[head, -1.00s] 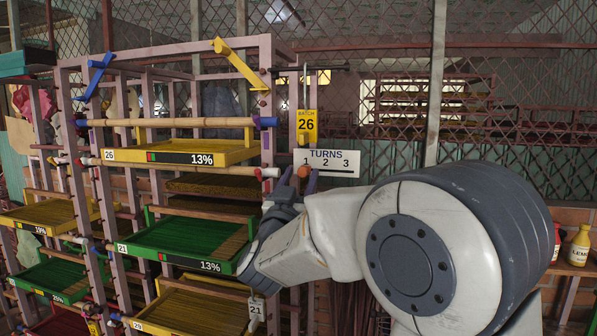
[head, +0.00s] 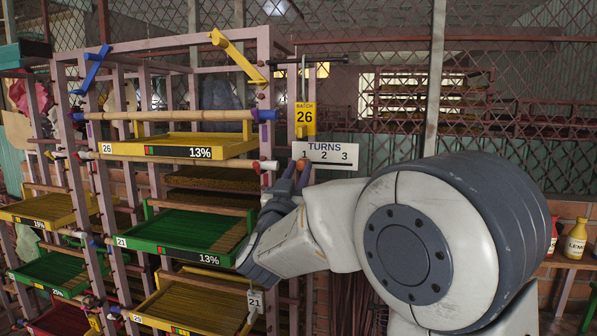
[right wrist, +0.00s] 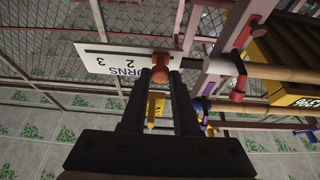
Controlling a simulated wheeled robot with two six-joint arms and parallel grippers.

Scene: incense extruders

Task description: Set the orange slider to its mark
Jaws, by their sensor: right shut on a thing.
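The orange slider (head: 300,165) sits just under the white TURNS board (head: 352,153), below its number 1, at the left end of the 1-2-3 scale. My right gripper (head: 297,174) has its two dark fingers on either side of the slider and is shut on it. In the right wrist view the slider's round orange end (right wrist: 160,73) shows between the fingertips, beside the board (right wrist: 112,63). I cannot tell a separate target mark on the scale. My left gripper is out of view.
A rack at left holds yellow (head: 130,150) and green trays (head: 160,248). A yellow BATCH 26 tag (head: 306,130) hangs above the board, and a yellow lever (head: 240,60) juts out at the top.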

